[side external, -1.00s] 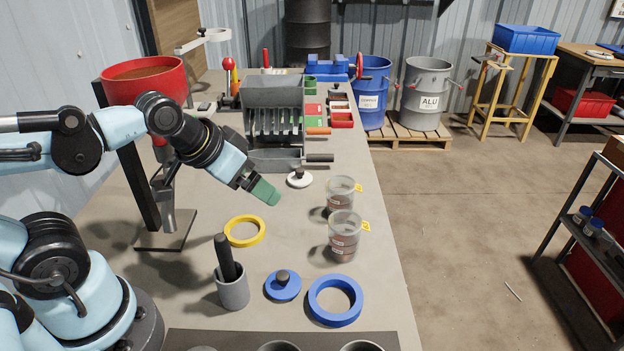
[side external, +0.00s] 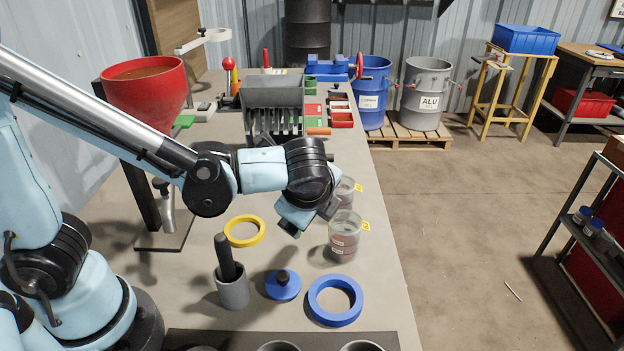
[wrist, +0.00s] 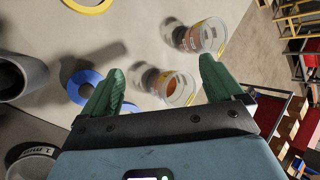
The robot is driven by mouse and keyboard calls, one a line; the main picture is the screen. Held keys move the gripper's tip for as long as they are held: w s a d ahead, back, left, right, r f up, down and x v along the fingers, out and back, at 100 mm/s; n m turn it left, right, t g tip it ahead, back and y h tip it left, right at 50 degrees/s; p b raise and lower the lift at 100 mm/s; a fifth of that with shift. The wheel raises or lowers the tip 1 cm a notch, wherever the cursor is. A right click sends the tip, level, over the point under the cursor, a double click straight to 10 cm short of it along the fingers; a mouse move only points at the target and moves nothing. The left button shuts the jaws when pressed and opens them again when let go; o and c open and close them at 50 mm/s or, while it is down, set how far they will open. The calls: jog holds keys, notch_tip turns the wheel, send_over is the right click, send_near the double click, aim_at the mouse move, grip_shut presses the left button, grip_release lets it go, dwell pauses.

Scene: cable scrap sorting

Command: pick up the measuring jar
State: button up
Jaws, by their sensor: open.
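Two clear jars with yellow tags and reddish-brown contents stand near the table's right edge; I cannot tell which is the measuring jar. The nearer jar (side external: 346,236) is unobstructed in the side view, and the farther jar (side external: 347,190) is partly behind my wrist. In the wrist view, one jar (wrist: 179,88) appears between my green fingertips and the other jar (wrist: 205,38) lies beyond them. My gripper (side external: 292,231) is open and empty, left of the nearer jar and tilted down. Its fingers also show in the wrist view (wrist: 162,72).
A yellow ring (side external: 244,242), a grey mortar with dark pestle (side external: 232,292), a blue knobbed lid (side external: 283,293) and a blue ring (side external: 316,312) lie around the near table. A slotted grey sorter (side external: 272,95) stands farther back. The table's right edge is close to the jars.

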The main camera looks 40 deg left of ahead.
aim_at(346, 248)
jog(key=d+m, duration=0.2)
jog(key=d+f+m+t+y, duration=0.1)
jog(key=d+m, duration=0.1)
jog(key=d+f+m+y, duration=0.1)
jog(key=d, duration=0.1)
jog(key=shift+d+m+t, duration=0.3)
jog(key=shift+d+m, duration=0.05)
jog(key=shift+m, duration=0.05)
jog(key=s+d+f+m, duration=0.1)
jog(key=d, duration=0.1)
jog(key=s+d+m+t+y, duration=0.1)
jog(key=m, duration=0.1)
jog(key=s+d+f+m+t+y, duration=0.1)
jog(key=d, duration=0.1)
jog(key=shift+s+d+f+m, duration=0.1)
jog(key=shift+d+f+m, duration=0.2)
jog(key=shift+d+m, duration=0.1)
jog(key=shift+a+f+t+y, duration=0.1)
jog(key=shift+t+y, duration=0.2)
jog(key=x, duration=1.2)
jog(key=shift+s+f, duration=0.1)
jog(key=shift+c, duration=0.2)
jog(key=c, duration=1.2)
